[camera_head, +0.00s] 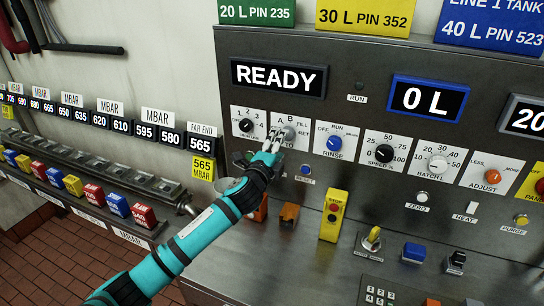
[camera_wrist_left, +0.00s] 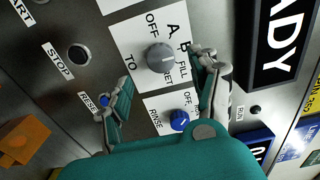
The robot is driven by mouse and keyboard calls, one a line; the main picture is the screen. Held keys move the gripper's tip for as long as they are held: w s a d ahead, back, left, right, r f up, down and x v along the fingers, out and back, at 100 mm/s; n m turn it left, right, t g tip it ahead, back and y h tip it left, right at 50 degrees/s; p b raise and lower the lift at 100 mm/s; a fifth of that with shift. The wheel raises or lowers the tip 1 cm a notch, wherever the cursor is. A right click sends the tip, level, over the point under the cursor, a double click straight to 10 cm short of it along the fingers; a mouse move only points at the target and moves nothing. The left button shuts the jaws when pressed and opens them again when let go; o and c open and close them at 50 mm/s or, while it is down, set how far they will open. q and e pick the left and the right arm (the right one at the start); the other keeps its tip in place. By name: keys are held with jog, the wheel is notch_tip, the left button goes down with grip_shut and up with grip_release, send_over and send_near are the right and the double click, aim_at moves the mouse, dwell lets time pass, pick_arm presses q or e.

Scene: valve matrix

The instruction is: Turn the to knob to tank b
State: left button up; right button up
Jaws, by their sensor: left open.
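The TO knob (camera_head: 288,133) is a round grey knob on a white label plate on the steel panel. Its plate shows A, B, FILL, RET and OFF around it. In the left wrist view the grey knob (camera_wrist_left: 160,57) is seen nearly face on, and I cannot clearly read its pointer. My left gripper (camera_head: 277,137) is in front of the plate, partly covering it in the head view. In the left wrist view the left gripper (camera_wrist_left: 162,82) is open, one finger on each side of the knob's line, with nothing held. Contact with the knob is not visible. My right gripper is out of view.
The blue RINSE knob (camera_head: 334,143) is close on the right, and a black selector knob (camera_head: 246,125) is on the left. A yellow button box (camera_head: 334,215) stands below. A READY display (camera_head: 279,78) is above. A small blue RESET button (camera_wrist_left: 105,100) lies near one finger.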

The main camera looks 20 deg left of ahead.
pick_arm(q)
jog(key=s, duration=0.6)
jog(key=shift+a, duration=0.1)
jog(key=shift+w, duration=0.1)
